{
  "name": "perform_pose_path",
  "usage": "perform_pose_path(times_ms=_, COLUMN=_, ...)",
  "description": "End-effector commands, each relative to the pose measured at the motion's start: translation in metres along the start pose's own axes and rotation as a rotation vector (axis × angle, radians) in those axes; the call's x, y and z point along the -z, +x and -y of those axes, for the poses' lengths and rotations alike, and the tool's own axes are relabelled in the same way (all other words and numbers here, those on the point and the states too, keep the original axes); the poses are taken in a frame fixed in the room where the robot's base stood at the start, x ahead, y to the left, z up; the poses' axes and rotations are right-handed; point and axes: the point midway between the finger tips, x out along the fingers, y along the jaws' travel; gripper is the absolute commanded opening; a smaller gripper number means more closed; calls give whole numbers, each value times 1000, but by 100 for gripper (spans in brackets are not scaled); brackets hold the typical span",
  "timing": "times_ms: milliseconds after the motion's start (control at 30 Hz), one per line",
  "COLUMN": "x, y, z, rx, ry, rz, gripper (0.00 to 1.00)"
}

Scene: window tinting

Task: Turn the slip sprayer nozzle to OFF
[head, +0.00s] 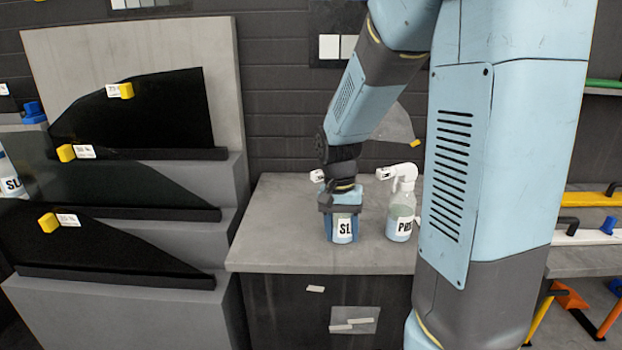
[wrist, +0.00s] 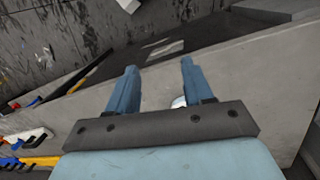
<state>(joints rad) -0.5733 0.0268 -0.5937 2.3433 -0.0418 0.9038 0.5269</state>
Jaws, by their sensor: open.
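The slip sprayer (head: 344,229), a bottle with a label starting "SL", stands on the grey bench top. Its white nozzle (head: 317,175) peeks out left of my wrist; the rest of its head is hidden behind my arm. My gripper (head: 342,206) is over the bottle's upper part, its fingers pointing down. In the wrist view my gripper (wrist: 157,78) shows two blue fingers spread apart. A small white piece (wrist: 179,102) shows beside the right finger's base, mostly hidden. I cannot tell whether the fingers touch the bottle, or the nozzle's setting.
A second spray bottle (head: 402,205) with a white head stands close right of the slip sprayer. Dark panes (head: 140,112) with yellow clips lean on a stepped grey rack at left. Another "SL" bottle (head: 13,185) shows at the left edge. The grey bench (head: 280,240) is clear left of the sprayer.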

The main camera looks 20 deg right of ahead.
Motion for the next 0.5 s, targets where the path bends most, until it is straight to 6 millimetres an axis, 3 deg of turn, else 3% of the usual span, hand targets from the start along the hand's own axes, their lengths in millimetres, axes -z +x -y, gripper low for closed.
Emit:
perform_pose_path(times_ms=200, x=19, y=37, z=10, rx=-164, ry=120, rz=14, gripper=51)
perform_pose_path(times_ms=500, x=41, y=67, z=17, rx=-376, ry=278, rz=-66, gripper=51)
